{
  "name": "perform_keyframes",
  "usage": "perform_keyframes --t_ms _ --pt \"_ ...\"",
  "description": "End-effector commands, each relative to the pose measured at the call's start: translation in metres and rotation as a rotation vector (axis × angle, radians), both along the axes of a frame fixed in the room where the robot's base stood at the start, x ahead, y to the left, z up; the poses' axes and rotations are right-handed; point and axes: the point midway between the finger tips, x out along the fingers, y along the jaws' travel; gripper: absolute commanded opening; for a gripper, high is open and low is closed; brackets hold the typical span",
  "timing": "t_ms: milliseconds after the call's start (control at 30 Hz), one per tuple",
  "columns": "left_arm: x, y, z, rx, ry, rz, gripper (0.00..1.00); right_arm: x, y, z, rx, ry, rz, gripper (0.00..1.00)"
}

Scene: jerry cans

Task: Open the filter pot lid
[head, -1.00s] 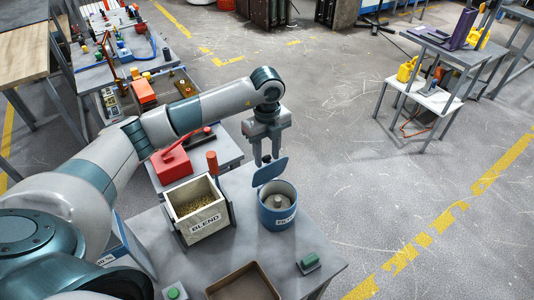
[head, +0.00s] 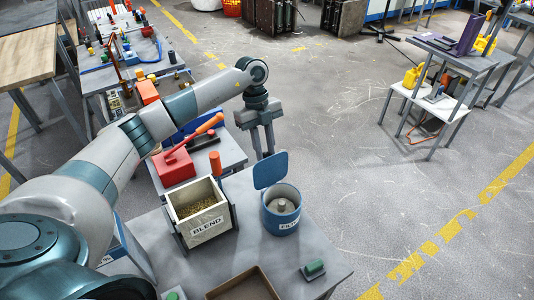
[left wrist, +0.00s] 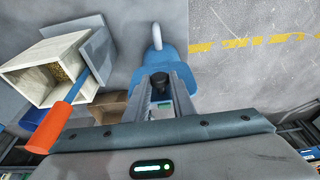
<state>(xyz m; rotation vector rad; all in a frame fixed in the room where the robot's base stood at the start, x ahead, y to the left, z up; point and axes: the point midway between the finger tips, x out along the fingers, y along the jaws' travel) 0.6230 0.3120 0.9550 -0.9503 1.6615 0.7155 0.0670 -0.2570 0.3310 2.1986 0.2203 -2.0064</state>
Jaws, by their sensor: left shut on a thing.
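The filter pot (head: 281,222) is a blue round pot with a label, standing on the grey table. Its blue lid (head: 270,170) stands steeply raised at the pot's back edge, so the pot is uncovered and a grey inside piece shows. My left gripper (head: 265,154) is behind the lid, with its fingers pointing down. In the left wrist view, the fingers (left wrist: 161,88) are closed around a small black knob (left wrist: 160,80) against the blue lid (left wrist: 178,62). My right gripper is in neither view.
A wooden box marked BLEND (head: 207,226) with an orange-handled tool stands left of the pot. A red press (head: 174,167) is behind the box.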

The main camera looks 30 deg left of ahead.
Motion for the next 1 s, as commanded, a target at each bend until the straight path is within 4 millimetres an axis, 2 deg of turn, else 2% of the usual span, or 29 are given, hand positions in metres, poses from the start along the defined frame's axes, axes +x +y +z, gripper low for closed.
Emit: perform_keyframes --t_ms 167,200,267,700,867,1000 --pt "0.000 0.000 0.000 0.001 -0.002 0.000 0.00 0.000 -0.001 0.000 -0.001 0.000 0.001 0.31" --pt "0.000 0.000 0.000 0.001 -0.002 0.000 0.27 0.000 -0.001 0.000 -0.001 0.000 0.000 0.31" --pt "0.000 0.000 0.000 0.001 -0.002 0.000 0.41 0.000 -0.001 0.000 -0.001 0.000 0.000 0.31" --pt "0.001 0.001 0.004 0.002 -0.002 0.000 0.41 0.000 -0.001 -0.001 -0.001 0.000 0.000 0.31" --pt "0.003 0.004 0.015 0.002 -0.005 0.000 0.41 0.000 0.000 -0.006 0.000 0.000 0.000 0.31" --pt "0.006 0.009 0.034 0.001 -0.006 0.000 0.41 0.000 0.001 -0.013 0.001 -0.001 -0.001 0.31"
